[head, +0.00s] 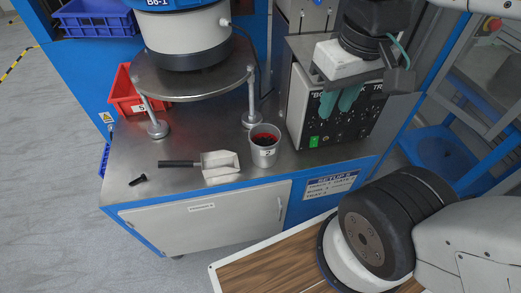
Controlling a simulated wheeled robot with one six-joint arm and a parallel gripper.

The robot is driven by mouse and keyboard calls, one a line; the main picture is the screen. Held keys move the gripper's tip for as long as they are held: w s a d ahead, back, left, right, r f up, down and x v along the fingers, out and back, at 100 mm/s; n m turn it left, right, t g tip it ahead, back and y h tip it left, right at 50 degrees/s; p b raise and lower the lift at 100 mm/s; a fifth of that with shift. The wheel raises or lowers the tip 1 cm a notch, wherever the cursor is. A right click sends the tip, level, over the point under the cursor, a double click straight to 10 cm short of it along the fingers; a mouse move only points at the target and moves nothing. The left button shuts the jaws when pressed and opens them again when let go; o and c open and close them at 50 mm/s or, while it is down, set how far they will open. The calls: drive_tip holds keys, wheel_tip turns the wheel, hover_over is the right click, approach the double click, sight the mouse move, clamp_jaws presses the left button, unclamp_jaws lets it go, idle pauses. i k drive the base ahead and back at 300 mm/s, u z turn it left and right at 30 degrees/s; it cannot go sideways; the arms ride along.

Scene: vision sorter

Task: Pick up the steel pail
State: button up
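A small grey pail (264,152) with a "2" label stands upright on the steel top of the blue bench, right of the scoop. It looks like the steel pail and holds dark red contents. My gripper (337,113) hangs at the upper right, in front of the black control box, with two teal fingers pointing down. The fingers appear a little apart with nothing between them. The gripper is clear of the pail, up and to its right in the picture.
A scoop with a black handle (179,164) lies left of the pail. A round stand (190,82) on legs carries a feeder bowl behind it. The control box (338,125) stands right of the pail. A red bin (123,92) sits at the left.

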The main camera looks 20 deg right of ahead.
sight(265, 139)
drive_tip(key=u, duration=1.85)
drive_tip(key=k, duration=1.6)
drive_tip(key=z, duration=2.15)
drive_tip(key=i, duration=0.5)
drive_tip(key=u, duration=1.25)
